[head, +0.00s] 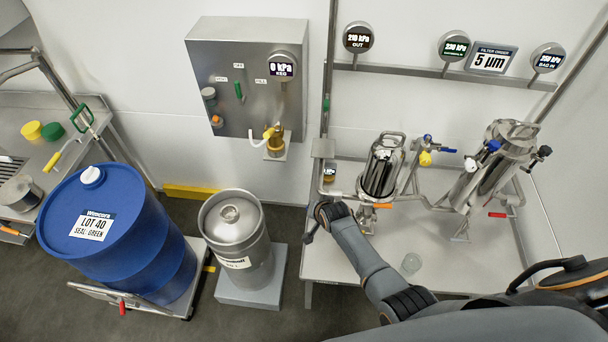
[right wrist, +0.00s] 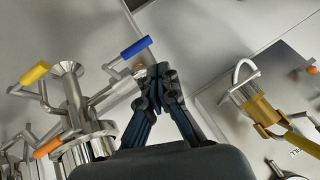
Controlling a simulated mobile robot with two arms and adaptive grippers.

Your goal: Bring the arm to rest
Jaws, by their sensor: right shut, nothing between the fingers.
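My right arm (head: 362,262) reaches in from the lower right of the head view, over the front left of the steel bench. Its gripper (head: 310,234) hangs at the bench's left edge, small and dark in that view. In the right wrist view the gripper (right wrist: 158,74) has its fingers together with nothing between them. A pipe with a blue handle (right wrist: 136,48) shows behind the fingertips; I see no contact. My left gripper is in neither view.
A control box (head: 240,75) is on the wall.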

